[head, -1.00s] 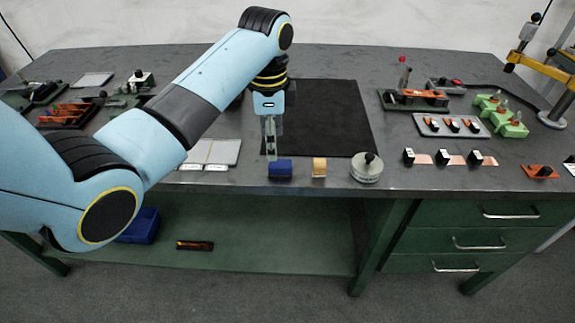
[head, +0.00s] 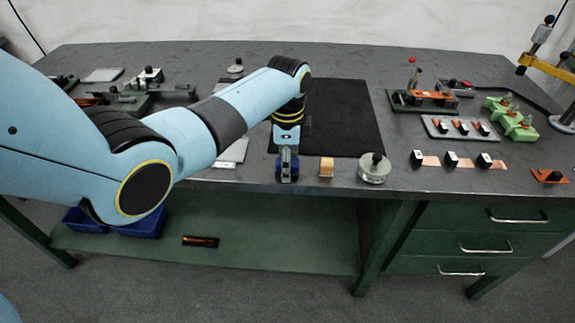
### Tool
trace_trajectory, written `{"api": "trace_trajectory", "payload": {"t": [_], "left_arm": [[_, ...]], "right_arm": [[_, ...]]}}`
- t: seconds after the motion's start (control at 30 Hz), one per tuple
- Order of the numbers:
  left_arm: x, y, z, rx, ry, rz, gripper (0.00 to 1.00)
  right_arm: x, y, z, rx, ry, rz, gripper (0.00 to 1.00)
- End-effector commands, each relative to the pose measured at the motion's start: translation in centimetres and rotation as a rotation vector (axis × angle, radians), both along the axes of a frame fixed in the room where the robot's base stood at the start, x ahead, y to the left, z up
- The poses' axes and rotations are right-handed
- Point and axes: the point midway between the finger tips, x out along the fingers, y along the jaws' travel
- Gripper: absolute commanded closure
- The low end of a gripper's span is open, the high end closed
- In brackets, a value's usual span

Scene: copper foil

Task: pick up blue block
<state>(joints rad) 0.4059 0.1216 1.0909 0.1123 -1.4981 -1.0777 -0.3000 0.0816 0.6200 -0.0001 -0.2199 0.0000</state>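The blue block (head: 279,172) sits at the front edge of the grey workbench (head: 230,187), left of a small tan wooden block (head: 326,168). My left gripper (head: 287,172) points down right at the blue block. Its fingers cover the block's middle, and blue shows on both sides of them. I see the fingers nearly edge-on, so I cannot tell whether they are closed on the block or only around it. The block appears to be at bench height. My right gripper is not in view.
A round metal weight with a dark knob (head: 374,168) stands right of the tan block. A black mat (head: 345,110) lies behind, mostly clear. Fixtures and trays (head: 461,129) fill the right side. White cards (head: 233,152) lie left, partly behind my arm.

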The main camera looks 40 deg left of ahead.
Motion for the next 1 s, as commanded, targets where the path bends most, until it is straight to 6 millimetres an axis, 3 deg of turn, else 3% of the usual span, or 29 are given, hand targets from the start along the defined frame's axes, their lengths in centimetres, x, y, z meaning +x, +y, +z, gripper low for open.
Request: {"api": "trace_trajectory", "payload": {"t": [0.2, 0.63, 1.0], "left_arm": [[0.04, 0.00, 0.01, 0.001, -0.001, 0.000, 0.43], [-0.01, 0.01, 0.00, 0.000, 0.000, 0.000, 0.99], [-0.02, 0.02, 0.52, 0.000, 0.001, 0.001, 1.00]], "right_arm": [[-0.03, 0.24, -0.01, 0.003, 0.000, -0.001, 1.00], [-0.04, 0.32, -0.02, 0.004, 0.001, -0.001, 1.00], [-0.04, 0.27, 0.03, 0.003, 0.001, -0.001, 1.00]]}}
